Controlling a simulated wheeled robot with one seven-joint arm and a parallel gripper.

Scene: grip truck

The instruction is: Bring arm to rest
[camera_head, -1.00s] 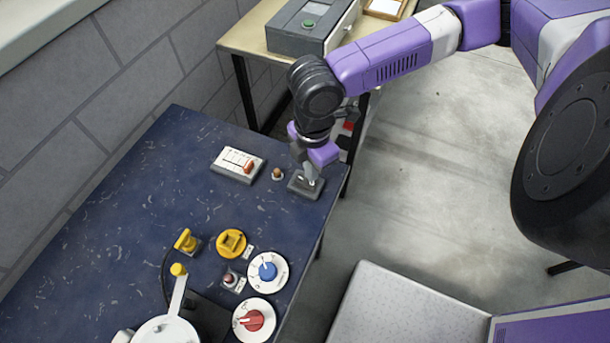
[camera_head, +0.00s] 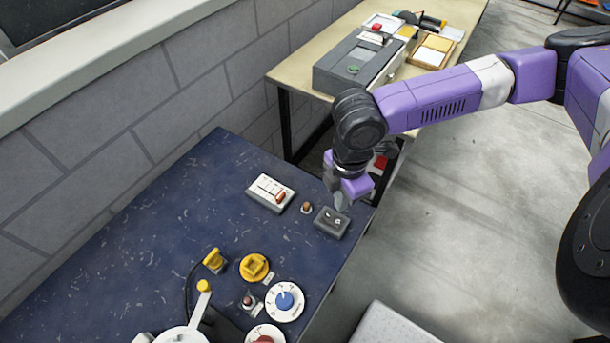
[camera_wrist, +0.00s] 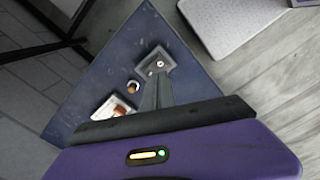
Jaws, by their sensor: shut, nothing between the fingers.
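My purple and black arm reaches in from the right in the head view. My gripper (camera_head: 341,202) points down just above and behind a small dark grey switch box (camera_head: 331,222) near the right corner of the blue table (camera_head: 150,215). The fingers look closed together and hold nothing. In the wrist view the gripper (camera_wrist: 156,80) shows shut, with its fingertips just below the switch box (camera_wrist: 156,62) in the picture. Whether the fingertips touch the box is hard to tell, but a gap seems to show.
A white slider panel (camera_head: 270,192), a small brown knob (camera_head: 306,207), a yellow device (camera_head: 254,267) and a blue dial (camera_head: 285,300) sit on the blue table. A beige table (camera_head: 300,77) with a grey box (camera_head: 358,68) stands behind. Open floor lies right.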

